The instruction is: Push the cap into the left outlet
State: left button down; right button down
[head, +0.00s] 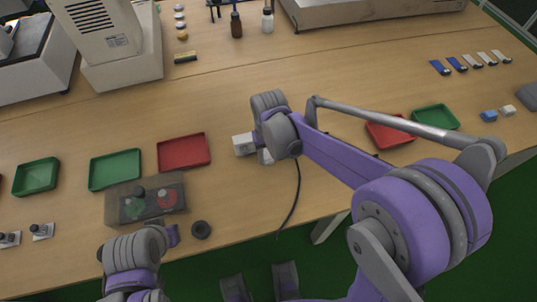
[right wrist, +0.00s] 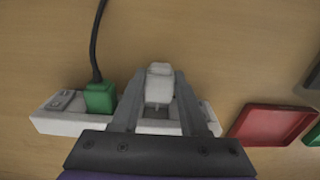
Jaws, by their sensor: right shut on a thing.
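The white cap (right wrist: 160,88) is between the fingers of my right gripper (right wrist: 162,80), which is shut on it, over the white outlet strip (right wrist: 60,122). The strip's far-left part in the wrist view bears a switch, and a green plug (right wrist: 100,97) with a black cable sits beside it. My fingers hide much of the strip's right part, so I cannot tell whether the cap touches it. In the head view the strip (head: 243,145) shows only partly behind my right wrist. My left gripper (head: 172,236) is low at left, its jaws unclear.
A red tray (head: 184,136) and green trays (head: 114,154) lie left of the strip. More trays (head: 434,106) lie right. The black cable (head: 296,195) runs over the front.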

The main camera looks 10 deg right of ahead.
jog(key=shift+w, duration=1.7)
dwell(2.8)
jog(key=shift+c, duration=1.8)
grip_release()
jog(key=shift+r, duration=0.1)
notch_tip(320, 180, up, 11)
jog(key=shift+p, duration=0.3)
jog(key=s+d+t+p, duration=0.2)
jog(key=s+d, duration=0.1)
jog(key=s, duration=0.6)
jog(key=s+d+t+p, duration=0.2)
jog(key=s+d+t, duration=0.1)
jog(key=s, duration=0.7)
jog(key=shift+d, duration=0.35)
